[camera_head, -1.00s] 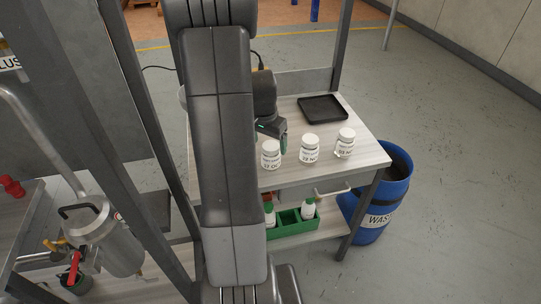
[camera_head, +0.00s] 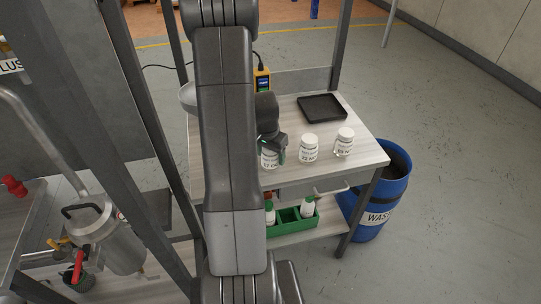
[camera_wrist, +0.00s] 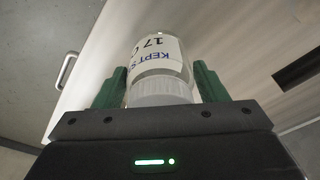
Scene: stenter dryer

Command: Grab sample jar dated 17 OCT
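The sample jar (camera_head: 269,160) with a white cap is the leftmost of three on the table, partly hidden by my gripper. In the wrist view the jar (camera_wrist: 158,68) has a label reading "KEPT S…" and "17 O…", the rest cut off. My gripper (camera_head: 274,150) is over this jar. In the wrist view its two green fingers (camera_wrist: 158,84) stand on either side of the jar, cap towards the palm. Slim gaps seem to show beside the jar, so the fingers look open around it.
Two similar jars, a middle one (camera_head: 309,149) and a right one (camera_head: 344,142), stand to the right. A black tray (camera_head: 322,108) lies behind them. A green caddy (camera_head: 292,222) with bottles is on the lower shelf. A blue waste drum (camera_head: 383,195) stands at the right.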

